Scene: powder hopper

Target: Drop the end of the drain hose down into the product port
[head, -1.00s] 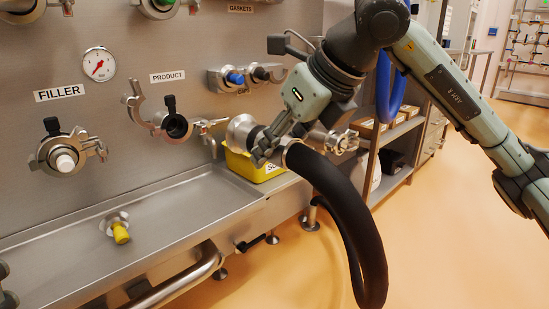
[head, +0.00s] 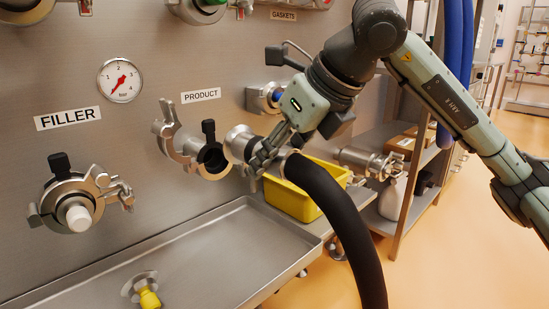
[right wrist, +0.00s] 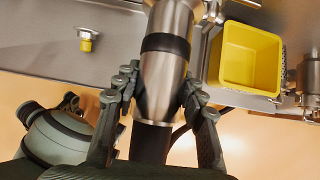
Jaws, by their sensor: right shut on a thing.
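The product port (head: 211,158) is a dark round opening with an open clamp on the steel panel, below the PRODUCT label (head: 201,95). My right gripper (head: 262,158) is shut on the metal end fitting of the drain hose (head: 340,215). The fitting's flange (head: 238,143) points left and sits just right of the port. From this angle I cannot tell whether they touch. In the right wrist view, the fingers (right wrist: 158,95) hold the steel fitting (right wrist: 165,75) from both sides. The black hose hangs down from the gripper. My left gripper is not in view.
The filler port (head: 77,205) with a white plug is at the left. A steel tray (head: 190,250) runs below the ports. A yellow bin (head: 295,198) stands behind the hose, also seen in the wrist view (right wrist: 245,58). A shelf (head: 408,190) stands at the right.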

